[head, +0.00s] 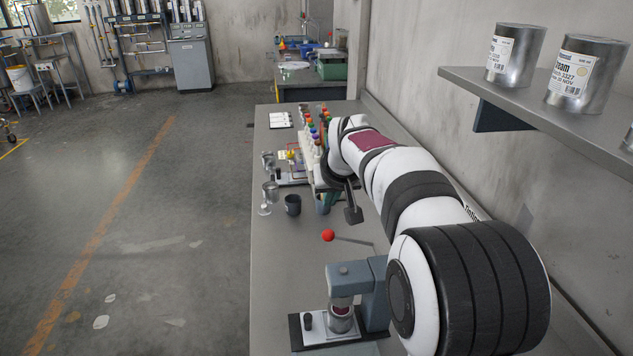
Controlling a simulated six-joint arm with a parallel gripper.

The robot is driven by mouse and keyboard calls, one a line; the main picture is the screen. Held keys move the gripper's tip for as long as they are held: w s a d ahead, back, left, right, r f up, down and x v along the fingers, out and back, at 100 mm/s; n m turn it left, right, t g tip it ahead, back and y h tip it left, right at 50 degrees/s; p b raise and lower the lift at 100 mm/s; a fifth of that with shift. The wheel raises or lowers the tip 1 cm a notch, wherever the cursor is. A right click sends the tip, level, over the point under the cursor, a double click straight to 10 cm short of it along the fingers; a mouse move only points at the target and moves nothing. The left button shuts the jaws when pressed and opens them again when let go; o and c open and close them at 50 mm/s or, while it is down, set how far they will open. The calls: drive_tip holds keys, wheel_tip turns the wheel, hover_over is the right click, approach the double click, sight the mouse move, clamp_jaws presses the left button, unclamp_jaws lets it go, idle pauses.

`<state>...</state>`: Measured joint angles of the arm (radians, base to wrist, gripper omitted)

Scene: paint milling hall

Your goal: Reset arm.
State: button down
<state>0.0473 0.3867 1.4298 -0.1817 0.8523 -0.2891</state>
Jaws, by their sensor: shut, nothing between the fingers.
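My white and black arm reaches along the right side of the long grey bench (272,240). My gripper (353,215) is the dark part hanging below the wrist, over the bench. It is shut and empty. It is small in the head view, and its fingertips are hard to make out. A dark grey cup (293,205) stands on the bench to the left of the gripper. A red ball knob (328,235) on a lever is in front of it, nearer the camera.
A grey press-like machine (345,275) stands at the near end of the bench. Bottles with coloured caps (313,132) line the bench beyond the gripper. Metal cups (270,192) stand at the left edge. A wall shelf (480,80) with metal cans is at right. The floor at left is open.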

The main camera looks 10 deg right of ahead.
drive_tip(key=s+a+f+m+g, duration=0.1)
drive_tip(key=s+f+m+g, duration=0.1)
drive_tip(key=s, duration=1.2)
drive_tip(key=s+a+f+m+g+y, duration=0.1)
drive_tip(key=s+a+f+g, duration=0.1)
drive_tip(key=s, duration=1.1)
drive_tip(key=s+a+f+m+g, duration=0.2)
drive_tip(key=s+f+g, duration=0.1)
drive_tip(key=s, duration=1.1)
drive_tip(key=shift+s+a+f+m+y, duration=0.3)
drive_tip(key=shift+s+f+y, duration=0.1)
drive_tip(key=shift+f, duration=0.25)
drive_tip(key=shift+w+d, duration=0.1)
